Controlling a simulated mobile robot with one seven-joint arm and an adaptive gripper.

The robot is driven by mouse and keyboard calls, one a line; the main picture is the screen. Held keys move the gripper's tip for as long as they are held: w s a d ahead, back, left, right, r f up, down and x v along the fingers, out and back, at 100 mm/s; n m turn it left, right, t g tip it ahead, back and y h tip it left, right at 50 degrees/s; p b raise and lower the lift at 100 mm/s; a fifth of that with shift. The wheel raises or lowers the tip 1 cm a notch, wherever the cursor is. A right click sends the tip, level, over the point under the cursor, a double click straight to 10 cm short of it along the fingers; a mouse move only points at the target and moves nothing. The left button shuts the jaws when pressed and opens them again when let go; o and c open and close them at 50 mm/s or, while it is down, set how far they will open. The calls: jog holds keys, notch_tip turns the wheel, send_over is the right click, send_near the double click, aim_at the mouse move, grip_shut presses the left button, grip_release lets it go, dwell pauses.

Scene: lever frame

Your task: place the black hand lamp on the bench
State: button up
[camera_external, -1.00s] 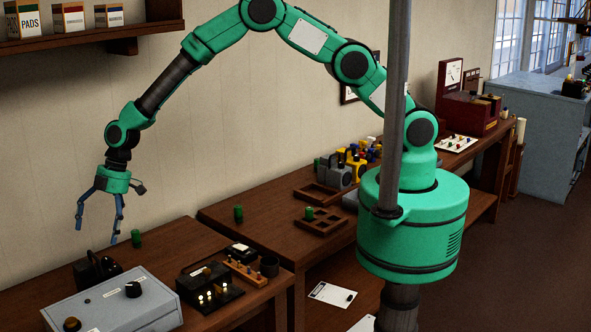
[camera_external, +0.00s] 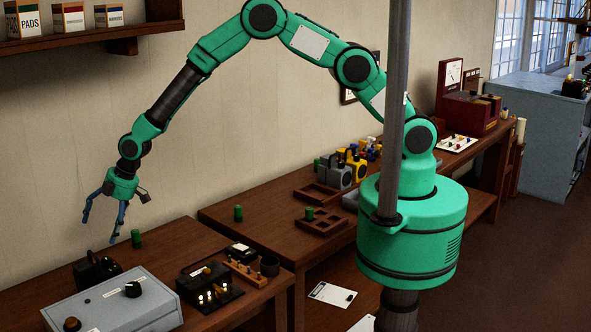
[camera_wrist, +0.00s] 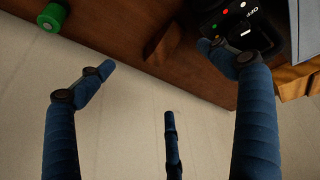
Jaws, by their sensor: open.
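A black object (camera_external: 97,269) with a raised handle-like part stands on the near bench (camera_external: 215,243), behind the grey box. It may be the black hand lamp, but its shape is partly hidden. In the wrist view, a black body (camera_wrist: 262,22) with small coloured dots and an "OFF" label shows at top right, seemingly the same object. My gripper (camera_external: 104,228) is above that bench near the wall, fingers spread and empty, above the black object. In the wrist view my gripper's (camera_wrist: 155,75) three blue fingers are apart with nothing between them.
A grey box with knobs (camera_external: 112,303) fills the bench front. A green cylinder (camera_external: 137,238) stands right of my fingers; a black switch unit (camera_external: 208,287) is further right. Grey (camera_external: 335,173) and yellow (camera_external: 356,166) lamp-like objects stand on the far bench. Bare wood lies between.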

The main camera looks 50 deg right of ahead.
jog(key=w+d+f+t+y+b, duration=0.2)
jog(key=w+d+t+b, duration=0.1)
jog(key=w, duration=0.3)
jog(key=n+g+y+b, duration=0.1)
jog(key=g+y+b, duration=0.5)
jog(key=y+b, duration=0.1)
send_near(110, 264)
jog(key=w+f, duration=0.2)
jog(key=w, duration=0.1)
jog(key=shift+d+f, duration=0.1)
jog(key=shift+f, duration=0.15)
jog(key=shift+b+x, duration=0.3)
jog(key=shift+x, duration=4.05)
